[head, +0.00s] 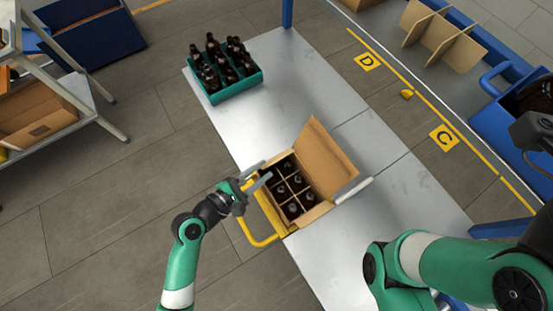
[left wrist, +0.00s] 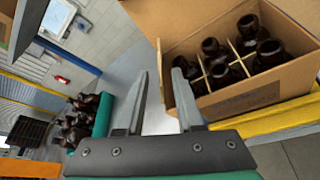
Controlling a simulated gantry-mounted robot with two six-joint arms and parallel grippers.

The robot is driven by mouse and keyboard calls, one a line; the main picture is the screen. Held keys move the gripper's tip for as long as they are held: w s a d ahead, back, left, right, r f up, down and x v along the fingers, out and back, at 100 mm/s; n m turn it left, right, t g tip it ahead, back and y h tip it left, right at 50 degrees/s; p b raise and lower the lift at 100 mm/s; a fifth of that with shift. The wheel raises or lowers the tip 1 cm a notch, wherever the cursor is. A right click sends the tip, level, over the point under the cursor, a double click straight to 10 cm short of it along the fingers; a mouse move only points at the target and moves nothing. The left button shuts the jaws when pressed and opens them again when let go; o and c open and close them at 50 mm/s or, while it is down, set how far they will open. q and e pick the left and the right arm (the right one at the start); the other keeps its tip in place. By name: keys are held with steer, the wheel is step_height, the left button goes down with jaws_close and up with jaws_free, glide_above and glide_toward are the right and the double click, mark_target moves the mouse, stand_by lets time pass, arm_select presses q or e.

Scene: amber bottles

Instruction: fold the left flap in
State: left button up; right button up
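The open cardboard box (head: 329,160) stands on the metal table with several dark bottles (head: 290,186) in divider cells. Its large flap on the right stands up. The box also shows in the left wrist view (left wrist: 250,97), where a narrow upright strip of cardboard (left wrist: 166,80), perhaps the left flap, shows beyond and between my fingertips. My left gripper (head: 256,180) is at the box's left side, close to its rim. Its two fingers are apart in the left wrist view (left wrist: 158,85), with nothing clearly held. I cannot tell whether they touch the cardboard.
A yellow bar frame (head: 257,241) runs along the box's left side. A pale bar (head: 354,190) lies at its right. A teal crate of bottles (head: 236,90) stands at the table's far end. The table (head: 290,75) between is clear. My right arm covers the lower right.

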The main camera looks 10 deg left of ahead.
mark_target(273, 163)
arm_select(q)
steer(key=b+x, duration=0.1)
steer(key=x, duration=0.5)
steer(key=shift+w+d, duration=0.25)
steer(key=shift+w, duration=0.05)
steer(key=shift+c, duration=0.2)
jaws_close()
